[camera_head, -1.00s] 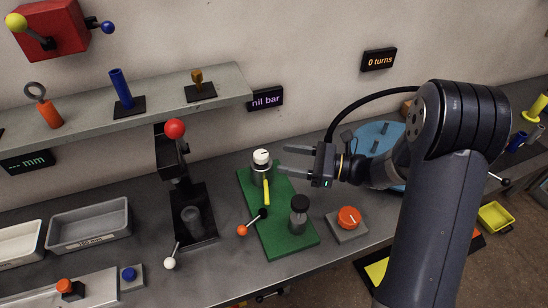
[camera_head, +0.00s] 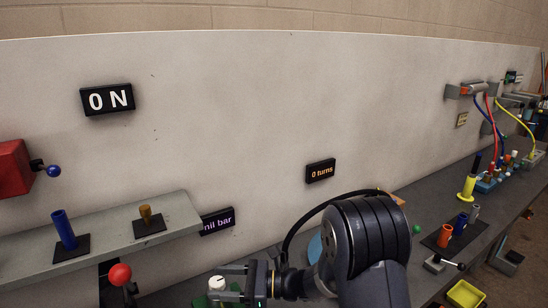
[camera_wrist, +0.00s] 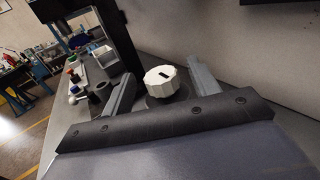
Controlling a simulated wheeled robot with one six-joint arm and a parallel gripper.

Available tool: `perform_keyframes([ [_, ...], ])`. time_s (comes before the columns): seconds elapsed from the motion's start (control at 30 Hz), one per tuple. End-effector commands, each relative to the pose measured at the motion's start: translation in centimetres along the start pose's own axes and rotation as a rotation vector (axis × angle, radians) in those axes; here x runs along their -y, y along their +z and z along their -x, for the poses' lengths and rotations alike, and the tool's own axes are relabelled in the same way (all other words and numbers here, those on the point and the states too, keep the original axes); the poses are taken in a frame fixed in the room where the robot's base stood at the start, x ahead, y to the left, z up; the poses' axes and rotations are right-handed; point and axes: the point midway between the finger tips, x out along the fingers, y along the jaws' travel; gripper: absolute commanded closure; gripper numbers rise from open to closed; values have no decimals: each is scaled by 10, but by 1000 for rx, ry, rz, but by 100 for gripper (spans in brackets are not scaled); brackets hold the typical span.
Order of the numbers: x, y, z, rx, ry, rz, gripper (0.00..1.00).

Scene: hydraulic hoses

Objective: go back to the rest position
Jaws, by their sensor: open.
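My gripper (camera_head: 228,284) is open at the bottom of the head view, with its fingers pointing left. A white ribbed knob (camera_head: 217,283) shows close to the fingertips. My arm comes in from the lower right of the head view.
A grey shelf (camera_head: 100,238) with a blue cylinder (camera_head: 63,229) and a brass piece (camera_head: 147,214) is at left. A red-ball lever (camera_head: 120,274) stands below it. Signs reading "0 turns" (camera_head: 320,171) and "nil bar" (camera_head: 217,221) hang on the wall. Hoses and fittings fill the far right bench.

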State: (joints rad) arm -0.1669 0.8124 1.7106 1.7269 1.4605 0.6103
Motion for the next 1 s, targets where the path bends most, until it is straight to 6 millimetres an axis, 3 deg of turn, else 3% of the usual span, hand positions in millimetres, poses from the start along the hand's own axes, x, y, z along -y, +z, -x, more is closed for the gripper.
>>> perform_keyframes([
  [0.2,-1,1,-41,-1,4,-1,43],
  [0.5,2,1,-38,3,-100,0,43],
  [1.0,2,0,-38,4,-87,2,43],
])
